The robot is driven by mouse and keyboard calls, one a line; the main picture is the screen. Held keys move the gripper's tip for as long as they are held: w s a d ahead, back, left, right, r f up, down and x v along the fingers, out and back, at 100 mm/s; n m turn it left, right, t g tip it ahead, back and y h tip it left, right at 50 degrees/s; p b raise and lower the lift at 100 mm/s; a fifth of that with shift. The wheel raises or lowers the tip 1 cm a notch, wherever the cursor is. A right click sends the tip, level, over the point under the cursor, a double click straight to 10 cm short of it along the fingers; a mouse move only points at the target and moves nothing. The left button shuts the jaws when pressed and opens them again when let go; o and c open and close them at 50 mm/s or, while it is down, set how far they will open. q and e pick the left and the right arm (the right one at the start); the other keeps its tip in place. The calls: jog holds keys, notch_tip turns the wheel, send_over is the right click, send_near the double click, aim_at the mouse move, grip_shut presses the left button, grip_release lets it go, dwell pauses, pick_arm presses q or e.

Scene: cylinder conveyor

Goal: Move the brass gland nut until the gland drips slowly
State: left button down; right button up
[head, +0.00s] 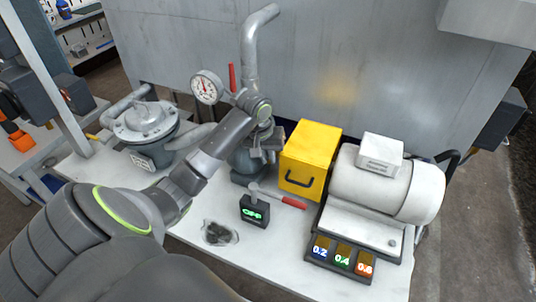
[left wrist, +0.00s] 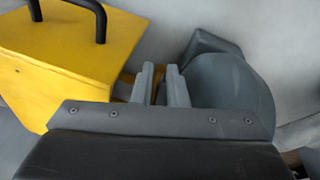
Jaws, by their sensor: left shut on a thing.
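My left gripper (head: 268,143) reaches over the bench to the grey pump body (head: 247,165), just left of the yellow box. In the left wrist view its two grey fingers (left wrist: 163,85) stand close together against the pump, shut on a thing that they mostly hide. A brownish brass-coloured sliver (left wrist: 127,86), which looks like the gland nut, shows beside the fingers. No drip can be made out. A small black box with a green lit display (head: 255,211) stands in front of the pump. My right gripper is not in view.
A yellow box with a black handle (head: 310,152) stands close right of the gripper. Beyond it is a white motor (head: 375,185). A pressure gauge (head: 206,87) stands behind my arm.

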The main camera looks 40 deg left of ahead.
pick_arm(q)
jog(key=c, duration=1.7)
grip_release()
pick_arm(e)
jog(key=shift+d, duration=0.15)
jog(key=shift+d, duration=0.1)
